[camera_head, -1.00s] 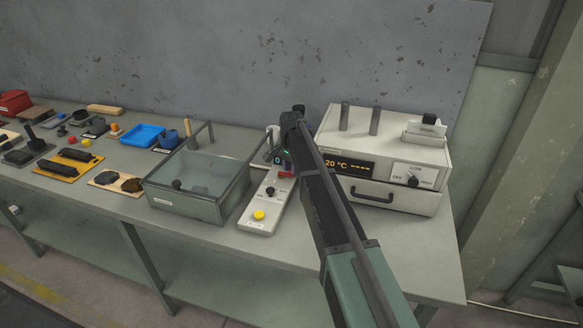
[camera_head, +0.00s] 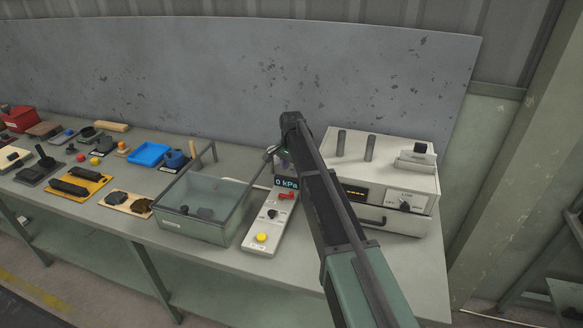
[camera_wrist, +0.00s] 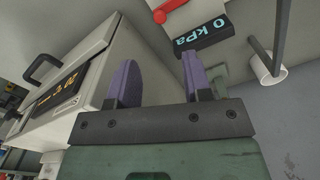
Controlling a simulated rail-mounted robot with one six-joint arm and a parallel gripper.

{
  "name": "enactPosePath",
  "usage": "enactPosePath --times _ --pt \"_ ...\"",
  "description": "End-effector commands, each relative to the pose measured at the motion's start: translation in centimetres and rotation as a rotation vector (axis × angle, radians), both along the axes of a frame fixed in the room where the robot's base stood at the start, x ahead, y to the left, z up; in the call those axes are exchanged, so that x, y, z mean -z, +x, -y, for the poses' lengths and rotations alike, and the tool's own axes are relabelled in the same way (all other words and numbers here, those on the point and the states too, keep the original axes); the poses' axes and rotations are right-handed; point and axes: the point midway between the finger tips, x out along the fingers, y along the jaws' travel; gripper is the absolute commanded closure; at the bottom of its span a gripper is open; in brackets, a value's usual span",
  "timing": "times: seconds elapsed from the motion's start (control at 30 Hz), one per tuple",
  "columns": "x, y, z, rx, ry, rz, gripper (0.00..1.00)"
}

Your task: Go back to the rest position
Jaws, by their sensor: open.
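My gripper shows in the wrist view (camera_wrist: 158,78) as two purple fingers, apart, with nothing between them. In the head view my arm crosses the bench's right part and its far end hides most of the gripper. The fingers are near the control panel (camera_head: 268,222), whose display (camera_head: 286,183) reads 0 kPa; this display also shows in the wrist view (camera_wrist: 203,33). The light box-shaped unit (camera_head: 385,172) with an amber display stands to the right of my arm; it also fills the left of the wrist view (camera_wrist: 70,85).
Farther left are a blue tray (camera_head: 148,153), a yellow board (camera_head: 96,184), a wooden board (camera_head: 118,200) and a red bin (camera_head: 20,119). The bench front edge (camera_head: 300,285) is mostly bare. A grey panel rises behind.

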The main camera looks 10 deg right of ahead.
Motion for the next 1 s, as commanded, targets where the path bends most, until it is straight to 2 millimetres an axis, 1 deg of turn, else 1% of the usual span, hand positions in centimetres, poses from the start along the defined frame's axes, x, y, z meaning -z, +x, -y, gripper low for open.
enactPosePath --times 0.03,0.3,0.37,0.4,0.43,0.47,0.5,0.57,0.6,0.67,0.7,0.8,0.83,0.9,0.93,1.0 --pt "-0.7 0.0 0.0 0.0 0.0 0.0 0.55" --pt "-0.3 0.0 0.0 -0.003 0.0 0.0 0.55" --pt "-0.3 0.0 0.0 -0.039 0.0 0.0 0.55" --pt "-0.3 -0.1 0.0 -0.095 0.0 0.0 0.55" --pt "-0.3 -0.7 0.0 -0.156 0.0 0.0 0.55" --pt "-0.3 -2.6 -0.1 -0.232 0.0 0.0 0.55" --pt "-0.3 -5.9 -0.2 -0.332 -0.001 -0.001 0.55" --pt "-0.3 -11.1 -0.5 -0.477 -0.001 -0.001 0.55" --pt "-0.3 -14.8 -0.7 -0.568 -0.001 -0.001 0.55" --pt "-0.3 -20.3 -1.1 -0.691 -0.001 -0.001 0.55" --pt "-0.3 -23.8 -1.3 -0.761 -0.001 -0.001 0.55" --pt "-0.3 -31.1 -1.7 -0.876 -0.001 -0.001 0.55" --pt "-0.3 -32.7 -1.8 -0.889 -0.001 -0.001 0.55" --pt "-0.3 -35.2 -1.9 -0.897 -0.001 -0.001 0.55" --pt "-0.3 -35.8 -2.0 -0.897 -0.001 -0.001 0.55" --pt "-0.3 -36.4 -2.1 -0.898 -0.001 -0.001 0.55"
